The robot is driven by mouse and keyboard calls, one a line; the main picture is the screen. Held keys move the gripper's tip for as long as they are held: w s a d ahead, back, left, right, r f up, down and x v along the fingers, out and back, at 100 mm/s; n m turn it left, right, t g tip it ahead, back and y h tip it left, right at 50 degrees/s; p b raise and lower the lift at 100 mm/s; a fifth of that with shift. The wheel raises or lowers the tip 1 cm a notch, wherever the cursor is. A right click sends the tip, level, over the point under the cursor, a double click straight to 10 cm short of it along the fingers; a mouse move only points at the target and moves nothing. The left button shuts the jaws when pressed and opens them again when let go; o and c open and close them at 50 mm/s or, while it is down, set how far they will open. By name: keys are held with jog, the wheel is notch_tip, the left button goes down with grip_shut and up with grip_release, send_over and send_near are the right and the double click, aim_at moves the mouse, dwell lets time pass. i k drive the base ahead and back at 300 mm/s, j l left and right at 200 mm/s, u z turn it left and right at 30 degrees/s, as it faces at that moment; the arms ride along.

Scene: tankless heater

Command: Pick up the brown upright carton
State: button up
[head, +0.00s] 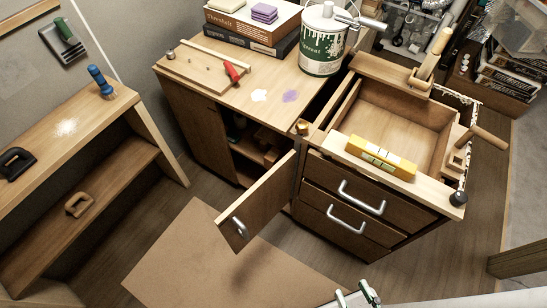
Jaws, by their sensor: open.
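No brown upright carton shows clearly. Inside the open cabinet, a small brown block-like thing (271,156) sits in shadow, and I cannot tell whether it is a carton. A brown box marked with lettering (250,28) lies flat in a stack on the cabinet top (222,84). My gripper (356,296) shows only in part at the bottom edge, with pale and green finger parts. It is open, apart from the furniture, with nothing seen between its fingers.
The cabinet door (258,207) stands open into the floor space. A large flat brown panel (205,255) lies in front. Drawers with handles (362,197) are at right, under a yellow level-like bar (380,158). A wooden shelf (115,150) stands left.

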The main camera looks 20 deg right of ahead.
aim_at(275, 155)
jog(key=j+z, duration=0.2)
jog(key=j, duration=0.2)
jog(key=i+j+z, duration=0.15)
jog(key=j, duration=0.35)
jog(key=i+j+z, duration=0.15)
jog(key=i+j, duration=0.15)
jog(key=j, duration=0.2)
jog(key=i+j+z, duration=0.15)
jog(key=j, duration=0.4)
jog(key=i+j+z, duration=0.2)
jog(key=j, duration=0.35)
jog(key=j+z, duration=0.15)
jog(key=j, duration=0.4)
jog(key=i+j+z, duration=0.15)
jog(key=j, duration=0.45)
